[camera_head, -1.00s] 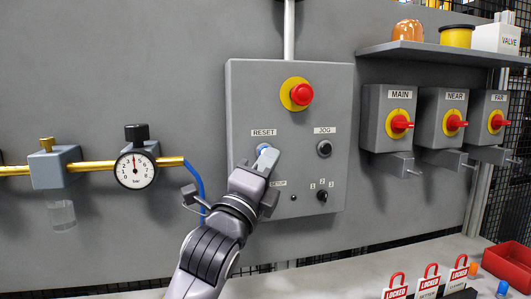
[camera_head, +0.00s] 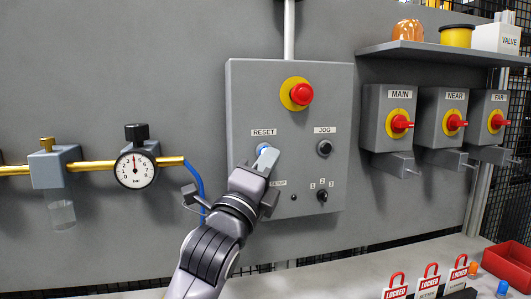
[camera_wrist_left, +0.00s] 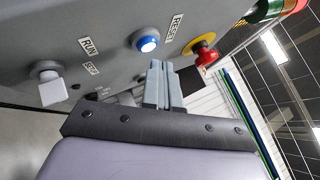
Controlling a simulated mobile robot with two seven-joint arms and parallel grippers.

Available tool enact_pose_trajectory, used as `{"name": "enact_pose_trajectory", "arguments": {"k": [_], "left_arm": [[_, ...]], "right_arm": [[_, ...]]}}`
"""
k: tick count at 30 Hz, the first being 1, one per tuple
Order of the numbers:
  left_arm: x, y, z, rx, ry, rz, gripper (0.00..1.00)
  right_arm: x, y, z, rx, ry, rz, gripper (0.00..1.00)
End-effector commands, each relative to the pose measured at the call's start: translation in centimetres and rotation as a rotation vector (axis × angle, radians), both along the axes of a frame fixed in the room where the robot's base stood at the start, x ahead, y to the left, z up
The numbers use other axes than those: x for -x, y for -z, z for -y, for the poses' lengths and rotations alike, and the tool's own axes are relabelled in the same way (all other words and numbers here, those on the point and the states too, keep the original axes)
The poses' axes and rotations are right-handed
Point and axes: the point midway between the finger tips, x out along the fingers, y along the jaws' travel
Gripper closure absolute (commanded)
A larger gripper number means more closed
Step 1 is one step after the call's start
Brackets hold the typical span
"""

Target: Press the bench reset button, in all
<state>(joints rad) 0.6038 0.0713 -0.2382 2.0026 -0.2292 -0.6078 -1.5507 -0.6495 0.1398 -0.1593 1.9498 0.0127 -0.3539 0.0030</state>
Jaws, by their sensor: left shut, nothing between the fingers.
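The blue reset button (camera_head: 263,147) is on the grey control box, under the label RESET. In the head view my left gripper (camera_head: 266,159) is shut and empty, its fingertips just in front of the button and partly covering it. Contact cannot be told. My right gripper is in neither view.
The control box (camera_head: 240,100) also carries a red emergency button (camera_head: 301,94), a black JOG button (camera_head: 324,148) and a selector knob (camera_head: 322,196). A pressure gauge (camera_head: 135,169) and blue hose are to the left. Switch boxes (camera_head: 390,119) hang to the right. Padlock tags (camera_head: 396,287) stand on the bench.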

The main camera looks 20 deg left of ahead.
Motion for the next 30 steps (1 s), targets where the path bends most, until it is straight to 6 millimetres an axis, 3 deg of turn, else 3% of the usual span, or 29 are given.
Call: {"name": "enact_pose_trajectory", "arguments": {"k": [30], "left_arm": [[-0.72, -0.02, -0.49, -0.001, 0.0, 0.001, 1.0]], "right_arm": [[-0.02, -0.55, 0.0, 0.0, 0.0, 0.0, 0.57]]}}
